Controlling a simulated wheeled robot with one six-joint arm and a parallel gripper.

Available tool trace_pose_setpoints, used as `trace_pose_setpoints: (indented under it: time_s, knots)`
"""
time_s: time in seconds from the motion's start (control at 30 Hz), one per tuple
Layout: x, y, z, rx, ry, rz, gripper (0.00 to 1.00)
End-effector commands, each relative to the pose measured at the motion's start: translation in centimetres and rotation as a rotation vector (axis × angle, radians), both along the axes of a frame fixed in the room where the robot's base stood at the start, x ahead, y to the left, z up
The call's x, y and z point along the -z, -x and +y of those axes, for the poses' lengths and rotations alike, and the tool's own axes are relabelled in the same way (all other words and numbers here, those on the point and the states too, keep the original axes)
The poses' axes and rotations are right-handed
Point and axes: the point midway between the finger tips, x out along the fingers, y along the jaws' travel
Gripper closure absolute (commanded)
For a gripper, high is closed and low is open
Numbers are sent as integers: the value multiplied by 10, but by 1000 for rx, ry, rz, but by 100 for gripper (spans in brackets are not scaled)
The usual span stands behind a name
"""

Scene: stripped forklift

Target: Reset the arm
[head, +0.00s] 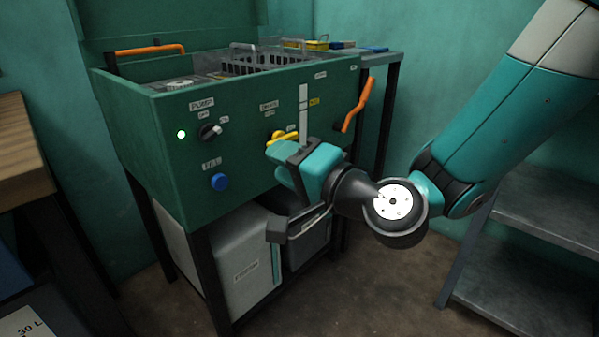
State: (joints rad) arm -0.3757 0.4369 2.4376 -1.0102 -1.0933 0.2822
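My arm (500,130) comes in from the upper right in the head view. It bends at a round dark joint with a white disc and ends in my gripper (278,198). My gripper is in front of the right half of a green washing unit's front panel. Its two fingers stand apart, one above the other, with no object visible between them. Whether it touches the panel cannot be told. It hides part of the panel's lower right and the containers below.
The green unit (140,135) carries a pump knob (210,132), a blue button (220,181), a yellow valve handle (284,137) and orange handles (358,104). A basket (260,62) sits inside. Grey shelves (540,215) stand right, a wooden bench (20,150) left. Floor shows between.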

Motion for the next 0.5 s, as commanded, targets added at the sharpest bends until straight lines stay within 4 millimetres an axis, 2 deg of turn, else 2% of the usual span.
trace_pose_setpoints:
  time_s: [0.33, 0.43, 0.5]
  knots:
    - [-2, 1, -4, -9, 17, -5, 64]
    - [-6, 13, 0, -82, 90, -21, 64]
    - [-8, 28, 3, -170, 186, -36, 64]
